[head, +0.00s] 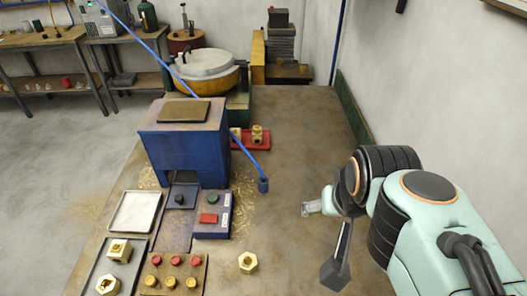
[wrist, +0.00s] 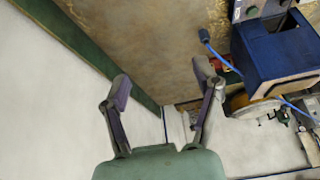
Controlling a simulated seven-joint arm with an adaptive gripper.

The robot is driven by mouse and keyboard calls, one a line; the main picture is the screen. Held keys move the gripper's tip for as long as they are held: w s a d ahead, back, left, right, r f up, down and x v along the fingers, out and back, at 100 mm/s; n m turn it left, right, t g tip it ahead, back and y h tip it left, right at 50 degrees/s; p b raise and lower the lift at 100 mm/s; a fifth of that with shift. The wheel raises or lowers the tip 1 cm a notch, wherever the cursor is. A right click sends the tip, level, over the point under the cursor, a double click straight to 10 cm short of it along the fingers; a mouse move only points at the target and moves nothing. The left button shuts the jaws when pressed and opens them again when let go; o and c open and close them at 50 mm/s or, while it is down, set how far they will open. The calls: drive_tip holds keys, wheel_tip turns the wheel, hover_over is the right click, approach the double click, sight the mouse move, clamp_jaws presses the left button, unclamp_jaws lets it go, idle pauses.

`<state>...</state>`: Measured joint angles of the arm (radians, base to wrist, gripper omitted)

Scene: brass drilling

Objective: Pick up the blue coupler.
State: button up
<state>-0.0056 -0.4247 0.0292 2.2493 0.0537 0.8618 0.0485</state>
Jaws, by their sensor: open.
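The blue coupler (head: 263,185) is a small blue cylinder at the lower end of a blue hose. In the head view it hangs over or rests on the brown table, right of the blue machine; I cannot tell if it touches the tabletop. In the wrist view the coupler (wrist: 204,36) shows at the upper right, beyond the right finger. My gripper (wrist: 163,85) is open and empty, its two fingers well apart. It is clear of the coupler. In the head view my arm is at the right, with the coupler to its left.
The blue machine (head: 185,140) stands left of the coupler. A red tray with brass parts (head: 257,140) lies behind the coupler. A brass nut (head: 248,262) lies nearer. Table between coupler and arm is clear.

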drive_tip(key=w+r+t, duration=0.2)
drive_tip(key=w+r, duration=0.1)
drive_tip(key=w, duration=0.8)
drive_tip(key=m, duration=0.1)
hover_over(263, 183)
drive_tip(key=d, duration=0.3)
wheel_tip(263, 183, down, 14)
drive_tip(key=a+f+g, duration=0.1)
drive_tip(key=f, duration=0.3)
drive_tip(key=s+a+f, duration=0.1)
drive_tip(key=f, duration=0.4)
drive_tip(key=a+f+g, duration=0.1)
drive_tip(key=f, duration=0.4)
drive_tip(key=shift+s+g, duration=0.2)
drive_tip(key=shift+g, duration=0.1)
drive_tip(key=x, duration=0.6)
drive_tip(key=shift+f, duration=0.35)
clamp_jaws()
